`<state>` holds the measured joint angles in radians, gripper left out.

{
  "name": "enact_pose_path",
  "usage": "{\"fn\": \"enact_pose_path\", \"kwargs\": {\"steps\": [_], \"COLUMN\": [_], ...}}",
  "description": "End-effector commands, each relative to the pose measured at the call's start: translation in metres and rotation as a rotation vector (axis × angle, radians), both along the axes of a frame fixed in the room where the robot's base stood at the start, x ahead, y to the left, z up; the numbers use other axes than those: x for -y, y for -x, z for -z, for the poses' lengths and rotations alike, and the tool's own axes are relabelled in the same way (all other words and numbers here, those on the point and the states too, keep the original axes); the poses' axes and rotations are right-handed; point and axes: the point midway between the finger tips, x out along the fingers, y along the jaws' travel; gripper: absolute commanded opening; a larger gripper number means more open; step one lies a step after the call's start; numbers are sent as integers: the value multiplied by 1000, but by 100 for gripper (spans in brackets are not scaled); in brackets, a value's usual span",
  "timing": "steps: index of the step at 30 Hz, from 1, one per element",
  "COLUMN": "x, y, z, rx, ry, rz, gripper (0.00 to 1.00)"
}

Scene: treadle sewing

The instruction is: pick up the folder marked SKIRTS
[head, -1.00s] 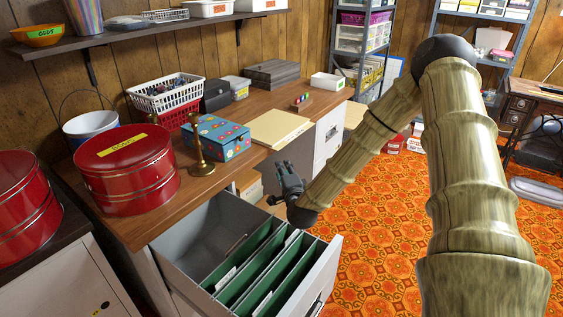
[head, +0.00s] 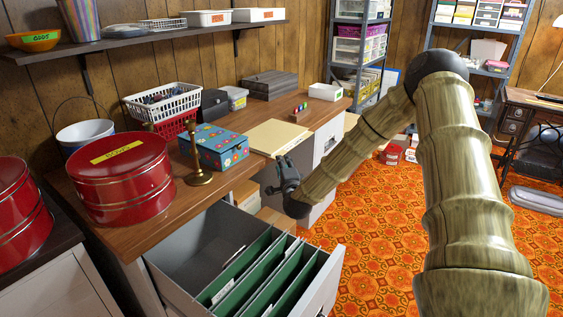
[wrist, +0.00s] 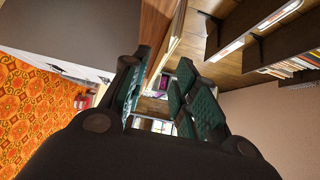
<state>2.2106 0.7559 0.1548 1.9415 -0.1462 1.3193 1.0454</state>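A small stack of cream folders (head: 272,137) lies flat on the wooden desk top, its near right corner at the desk's front edge. No SKIRTS label can be read on it. My gripper (head: 282,162) is just in front of that corner, beyond the open drawer. In the wrist view, my gripper (wrist: 160,100) is open, its green-padded fingers apart. The folders' pale edge (wrist: 173,45) shows above and between the fingers; I cannot tell whether they touch. Green hanging folders (head: 245,273) with white tabs stand in the drawer, their writing too small to read.
The open grey drawer (head: 165,278) juts out below and left of my gripper. A brass candlestick (head: 197,165), a blue flowered box (head: 222,150) and a red tin (head: 120,180) stand on the desk (head: 170,207). Orange patterned carpet (head: 375,235) is clear at right.

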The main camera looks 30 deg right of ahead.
Motion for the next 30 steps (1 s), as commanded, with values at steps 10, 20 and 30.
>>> {"fn": "enact_pose_path", "kwargs": {"steps": [10,20,30], "x": [10,11,11], "y": [-27,-30,-30], "z": [1,0,0], "rx": [0,-1,-1], "ry": [1,1,1], "rz": [-1,-2,-2], "gripper": [29,29,5]}}
